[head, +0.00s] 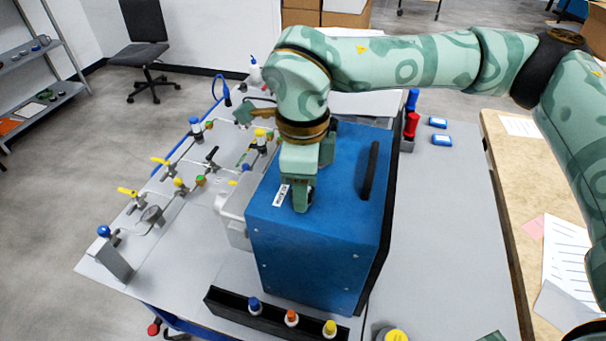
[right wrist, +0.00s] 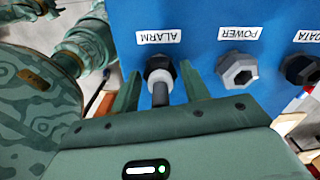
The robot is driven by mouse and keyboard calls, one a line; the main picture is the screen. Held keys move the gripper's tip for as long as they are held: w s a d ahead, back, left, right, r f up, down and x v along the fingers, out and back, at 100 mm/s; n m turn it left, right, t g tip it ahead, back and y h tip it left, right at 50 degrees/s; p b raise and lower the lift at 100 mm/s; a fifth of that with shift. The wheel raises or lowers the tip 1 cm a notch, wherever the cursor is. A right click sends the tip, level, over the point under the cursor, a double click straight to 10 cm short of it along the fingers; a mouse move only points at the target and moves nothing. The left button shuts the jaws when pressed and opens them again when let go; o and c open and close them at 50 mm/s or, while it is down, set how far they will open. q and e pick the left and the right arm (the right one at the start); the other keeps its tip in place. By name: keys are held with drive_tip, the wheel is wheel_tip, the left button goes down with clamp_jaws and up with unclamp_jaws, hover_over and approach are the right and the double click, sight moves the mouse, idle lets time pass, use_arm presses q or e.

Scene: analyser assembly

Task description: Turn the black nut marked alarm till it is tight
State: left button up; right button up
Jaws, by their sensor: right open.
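The black alarm nut (right wrist: 160,76) sits on the blue box's panel beside the ALARM label (right wrist: 158,36), which appears upside down in the right wrist view. A dark cable (right wrist: 160,97) runs from it toward my gripper. My right gripper (right wrist: 161,82) is open, one finger on each side of the nut, with gaps showing. In the head view my right gripper (head: 302,190) is at the blue box (head: 320,220); the nut is hidden there. Part of what looks like my left gripper (head: 250,112) shows behind my right arm; its jaws are unclear.
A grey POWER connector (right wrist: 237,70) and a dark DATA connector (right wrist: 300,69) stand beside the alarm nut. Valves and piping (head: 180,180) cover the table's left part. A black rack (head: 270,318) with capped bottles stands at the front. The table right of the box is mostly clear.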

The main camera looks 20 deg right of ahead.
drive_tip(key=n, duration=0.1)
drive_tip(key=n+p, duration=0.1)
drive_tip(key=n, duration=0.3)
drive_tip(key=shift+r, duration=0.25)
drive_tip(key=n+p, duration=0.3)
drive_tip(key=n, duration=0.4)
drive_tip(key=shift+n, duration=1.1)
use_arm(q)
wheel_tip(320, 180, up, 5)
use_arm(e)
drive_tip(key=shift+f+n+p, duration=0.25)
drive_tip(key=shift+n+p, duration=0.1)
drive_tip(key=shift+n, duration=0.45)
drive_tip(key=c, duration=0.9)
drive_tip(key=m+b, duration=0.1)
drive_tip(key=m, duration=0.1)
drive_tip(key=m+b, duration=0.1)
drive_tip(key=m, duration=0.2)
drive_tip(key=m+b, duration=0.2)
drive_tip(key=m, duration=0.1)
drive_tip(key=shift+f, duration=0.25)
drive_tip(key=shift+m+b, duration=0.35)
drive_tip(key=shift+m, duration=0.85)
drive_tip(key=o, duration=0.9)
drive_tip(key=shift+r+p, duration=0.25)
drive_tip(key=shift+p, duration=0.05)
use_arm(q)
wheel_tip(320, 180, down, 4)
drive_tip(key=shift+r, duration=0.15)
